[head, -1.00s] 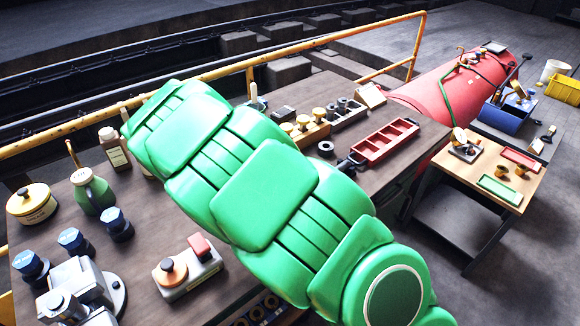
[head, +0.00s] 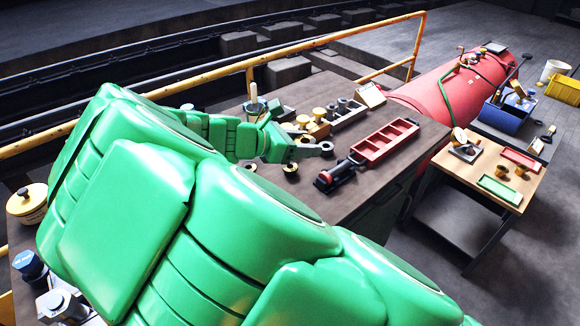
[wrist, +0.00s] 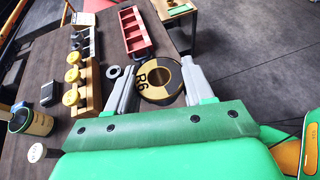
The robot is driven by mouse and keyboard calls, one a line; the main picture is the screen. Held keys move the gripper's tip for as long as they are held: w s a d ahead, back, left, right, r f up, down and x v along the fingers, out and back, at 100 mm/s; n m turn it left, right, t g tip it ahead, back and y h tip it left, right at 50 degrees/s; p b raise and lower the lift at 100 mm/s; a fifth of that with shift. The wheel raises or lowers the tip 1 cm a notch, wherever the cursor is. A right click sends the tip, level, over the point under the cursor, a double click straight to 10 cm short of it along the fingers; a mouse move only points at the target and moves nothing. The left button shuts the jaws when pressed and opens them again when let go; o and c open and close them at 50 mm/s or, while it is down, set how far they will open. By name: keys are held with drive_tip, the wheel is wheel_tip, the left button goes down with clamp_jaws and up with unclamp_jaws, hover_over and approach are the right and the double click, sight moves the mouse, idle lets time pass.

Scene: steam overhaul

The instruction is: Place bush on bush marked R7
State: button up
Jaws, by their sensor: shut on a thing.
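My gripper (wrist: 160,88) is shut on a bush (wrist: 166,70) with a brass face and a dark ring; its marking looks like R6. In the head view, my gripper (head: 300,150) is low over the bench, left of the red tray. Brass-and-dark round bushes show beside it, one just below (head: 290,168) and one further left (head: 250,167); I cannot tell which is held. A dark ring (wrist: 114,71) lies left of my left finger in the wrist view. I can read no R7 marking in either view.
A wooden block with several yellow-topped pieces (wrist: 84,90), a grey rack (wrist: 92,42) and a red compartment tray (wrist: 135,33) stand nearby. A red-and-black tool (head: 336,176) lies before the tray. My arm hides much of the bench's left part.

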drive_tip(key=shift+w+a+r, duration=0.15)
drive_tip(key=shift+r, duration=0.25)
wheel_tip(320, 180, down, 5)
hover_over(289, 167)
drive_tip(key=s, duration=0.1)
drive_tip(key=f, duration=0.8)
drive_tip(key=shift+s+d+f, duration=0.1)
drive_tip(key=shift+s+d, duration=0.1)
drive_tip(key=shift+w+a+f, duration=0.25)
drive_tip(key=shift+w+f, duration=0.55)
drive_tip(key=shift+f, duration=1.65)
drive_tip(key=o, duration=1.2)
drive_tip(key=shift+f, duration=0.1)
